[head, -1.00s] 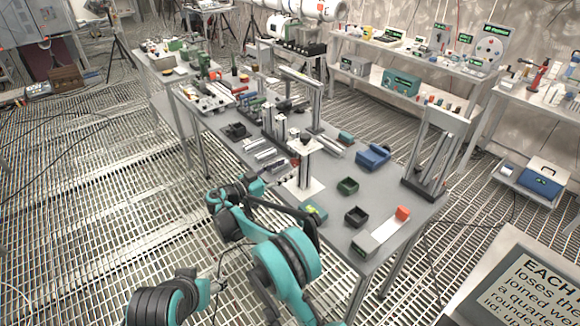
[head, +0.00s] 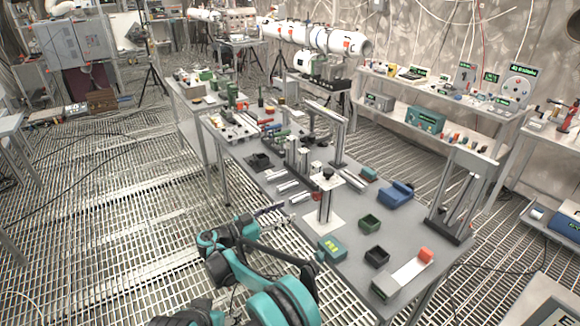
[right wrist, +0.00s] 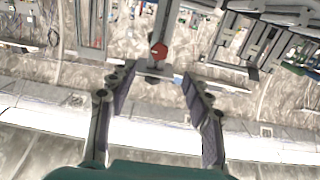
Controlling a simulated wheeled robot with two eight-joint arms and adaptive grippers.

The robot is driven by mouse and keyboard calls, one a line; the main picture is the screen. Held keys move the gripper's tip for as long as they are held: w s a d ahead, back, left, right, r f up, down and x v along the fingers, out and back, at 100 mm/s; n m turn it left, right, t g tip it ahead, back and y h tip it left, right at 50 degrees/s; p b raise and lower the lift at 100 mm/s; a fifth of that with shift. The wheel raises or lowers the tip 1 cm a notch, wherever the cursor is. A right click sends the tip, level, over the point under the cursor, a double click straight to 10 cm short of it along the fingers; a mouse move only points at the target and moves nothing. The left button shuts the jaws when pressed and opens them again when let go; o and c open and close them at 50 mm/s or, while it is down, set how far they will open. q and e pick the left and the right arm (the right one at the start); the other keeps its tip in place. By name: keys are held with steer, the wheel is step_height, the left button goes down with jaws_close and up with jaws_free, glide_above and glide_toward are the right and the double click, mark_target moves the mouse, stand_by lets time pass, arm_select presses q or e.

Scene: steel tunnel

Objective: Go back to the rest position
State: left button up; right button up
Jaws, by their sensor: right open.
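My left gripper is not in view.
Shelves (head: 440,90) stand along the back wall. The grated floor (head: 90,210) at left is largely clear.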

steer(key=d+r+n+g+y, duration=0.25)
steer(key=d+r, duration=0.35)
steer(key=d, duration=0.5)
steer(key=s+d+r+n+g+y, duration=0.2)
steer(key=s+d+n+y, duration=0.25)
steer(key=s+d, duration=0.6)
steer(key=s+d+f+n+y, duration=0.1)
steer(key=s+f+n+y, duration=0.1)
steer(key=s, duration=1)
steer(key=s+d+f+n+t+y, duration=0.1)
steer(key=s+f+y, duration=0.3)
steer(key=s, duration=0.8)
steer(key=shift+s+d+f+n+y, duration=0.2)
steer(key=shift+s+n+y, duration=0.25)
steer(key=shift+y, duration=0.45)
